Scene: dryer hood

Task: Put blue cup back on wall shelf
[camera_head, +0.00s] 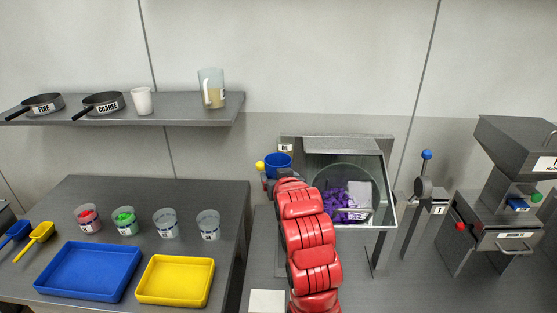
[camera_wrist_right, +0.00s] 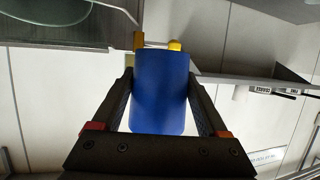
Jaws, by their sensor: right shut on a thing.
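The blue cup (camera_head: 278,160) is in the middle of the head view, by the upper left side of the dryer hood (camera_head: 340,143). My right gripper (camera_head: 284,178) is at the end of the red arm and is mostly hidden by it. In the right wrist view the blue cup (camera_wrist_right: 160,92) sits between the two dark fingers of the right gripper (camera_wrist_right: 160,85), which is shut on it. The grey wall shelf (camera_head: 190,108) is on the wall at the upper left. My left gripper is not in view.
Two pans (camera_head: 102,104), a white cup (camera_head: 142,101) and a pitcher (camera_head: 212,88) stand on the shelf. A yellow knob (camera_head: 260,166) is just left of the blue cup. Purple pieces (camera_head: 345,205) lie inside the hood. Trays and small cups stand on the left table (camera_head: 222,188).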

